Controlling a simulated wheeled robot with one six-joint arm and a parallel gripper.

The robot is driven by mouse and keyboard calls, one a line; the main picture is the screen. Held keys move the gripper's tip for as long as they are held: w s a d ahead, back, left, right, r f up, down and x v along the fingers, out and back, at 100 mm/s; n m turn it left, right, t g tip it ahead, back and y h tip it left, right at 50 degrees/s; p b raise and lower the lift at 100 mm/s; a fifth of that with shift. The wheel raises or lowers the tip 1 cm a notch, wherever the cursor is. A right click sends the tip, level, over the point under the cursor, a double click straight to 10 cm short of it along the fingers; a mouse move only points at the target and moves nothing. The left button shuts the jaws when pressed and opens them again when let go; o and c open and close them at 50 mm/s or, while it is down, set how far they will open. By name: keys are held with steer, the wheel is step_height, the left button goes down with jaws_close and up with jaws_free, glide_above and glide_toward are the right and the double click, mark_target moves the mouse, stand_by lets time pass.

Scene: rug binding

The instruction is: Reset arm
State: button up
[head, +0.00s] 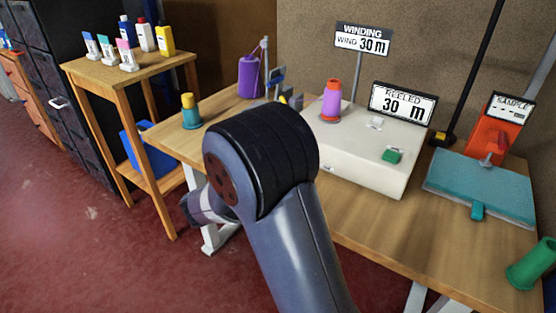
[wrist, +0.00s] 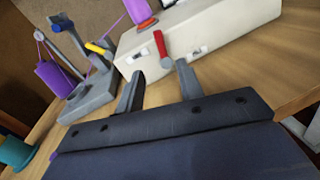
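My gripper (wrist: 160,69) shows in the wrist view with its two fingers apart and nothing between them. It points toward the front of a white winding machine (wrist: 190,32), whose red lever (wrist: 160,46) appears just beyond the fingertips. I cannot tell the exact gap to the lever. In the head view my bent arm (head: 265,160) stands in front of the table, and the fingers are hidden behind it. The white machine (head: 370,165) carries a pink-purple spool (head: 331,101) on a red base and a green button (head: 391,156).
A wooden table (head: 380,225) holds a purple spool (head: 249,77), a teal cone with yellow top (head: 190,112), a teal board (head: 480,185), a red device (head: 492,138) and a green spool (head: 532,264). A side stand (head: 130,70) with bottles is at left. Red floor (head: 80,230) there is clear.

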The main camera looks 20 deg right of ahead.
steer(key=shift+d, duration=0.1)
steer(key=b+x, duration=0.1)
steer(key=x, duration=0.9)
steer(key=shift+w+d, duration=0.2)
steer(key=shift+d, duration=0.15)
steer(key=shift+r, duration=0.1)
steer(key=shift+s+a, duration=0.1)
steer(key=shift+a, duration=0.05)
